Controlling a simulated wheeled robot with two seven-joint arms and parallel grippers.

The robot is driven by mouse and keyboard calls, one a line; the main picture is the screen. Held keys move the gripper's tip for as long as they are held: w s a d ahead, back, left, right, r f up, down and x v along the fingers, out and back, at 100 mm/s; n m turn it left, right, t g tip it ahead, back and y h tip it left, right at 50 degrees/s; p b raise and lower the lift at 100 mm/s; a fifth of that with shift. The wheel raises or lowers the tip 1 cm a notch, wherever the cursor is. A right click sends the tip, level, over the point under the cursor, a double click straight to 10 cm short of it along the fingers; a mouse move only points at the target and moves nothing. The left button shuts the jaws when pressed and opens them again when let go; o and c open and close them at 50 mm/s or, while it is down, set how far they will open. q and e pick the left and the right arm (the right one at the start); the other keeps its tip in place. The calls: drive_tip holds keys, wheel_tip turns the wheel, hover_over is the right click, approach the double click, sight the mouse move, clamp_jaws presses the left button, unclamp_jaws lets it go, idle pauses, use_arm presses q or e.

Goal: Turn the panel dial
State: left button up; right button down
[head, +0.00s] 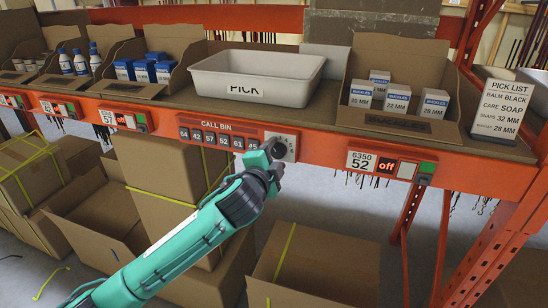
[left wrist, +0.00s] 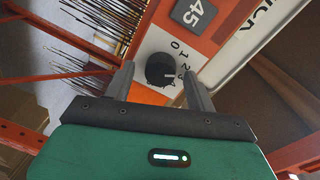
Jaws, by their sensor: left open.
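The panel dial (left wrist: 160,68) is a round black knob on a light plate marked with numerals 0, 1, 2 and more. In the left wrist view it lies between the two fingers of my left gripper (left wrist: 159,76), which is open. A small light mark sits on the knob's right side; I cannot tell for sure which numeral it points to. I cannot tell whether the fingers touch the knob. In the head view my left gripper (head: 277,160) is at the dial's plate (head: 291,145), at the right end of the CALL BIN panel (head: 215,124). My right gripper is not in view.
A white tote labelled PICK (head: 255,88) stands on the shelf above the panel. A carton of white and blue boxes (head: 400,125) is right of it, with a pick list card (head: 503,98). Cardboard boxes (head: 315,262) fill the floor below the orange beam.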

use_arm(q)
drive_tip(key=shift+s, duration=0.1)
drive_tip(key=b+v, duration=0.4)
drive_tip(key=v, duration=0.9)
drive_tip(key=shift+s+a, duration=0.2)
drive_tip(key=shift+s, duration=0.1)
